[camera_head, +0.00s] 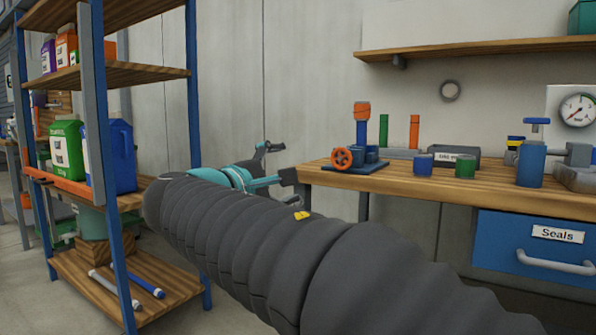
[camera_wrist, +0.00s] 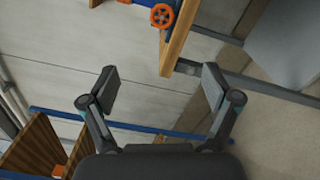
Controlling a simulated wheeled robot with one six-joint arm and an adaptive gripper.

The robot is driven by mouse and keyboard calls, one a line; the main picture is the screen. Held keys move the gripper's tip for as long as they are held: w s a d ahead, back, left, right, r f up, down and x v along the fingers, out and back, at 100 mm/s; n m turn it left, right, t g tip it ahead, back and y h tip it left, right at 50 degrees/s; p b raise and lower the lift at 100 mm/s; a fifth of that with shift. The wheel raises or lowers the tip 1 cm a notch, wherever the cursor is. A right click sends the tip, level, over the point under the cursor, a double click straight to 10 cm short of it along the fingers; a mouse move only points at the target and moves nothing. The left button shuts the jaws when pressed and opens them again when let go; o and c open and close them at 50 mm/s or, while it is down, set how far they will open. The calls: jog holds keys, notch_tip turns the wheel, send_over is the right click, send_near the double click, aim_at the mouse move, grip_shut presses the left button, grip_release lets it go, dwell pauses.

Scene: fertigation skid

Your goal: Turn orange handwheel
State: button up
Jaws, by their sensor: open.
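The orange handwheel (camera_head: 342,158) is on the front of a blue valve (camera_head: 365,158) at the left end of the wooden bench. It also shows at the top of the wrist view (camera_wrist: 162,15), near the bench edge. My gripper (camera_wrist: 158,85) is open and empty, with its two fingers spread wide in the wrist view. In the head view my gripper (camera_head: 272,163) is left of the bench end, apart from the handwheel. My dark ribbed arm covers the floor and part of the bench front.
The wooden bench (camera_head: 490,195) holds blue and green blocks, a grey bin (camera_head: 453,157) and a blue valve body (camera_head: 531,163). A gauge (camera_head: 577,110) is at right. A shelf rack (camera_head: 120,75) with jugs stands at left. A wall shelf (camera_head: 480,47) is above the bench.

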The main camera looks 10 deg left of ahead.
jog(key=shift+s+a, duration=0.2)
jog(key=shift+s, duration=0.25)
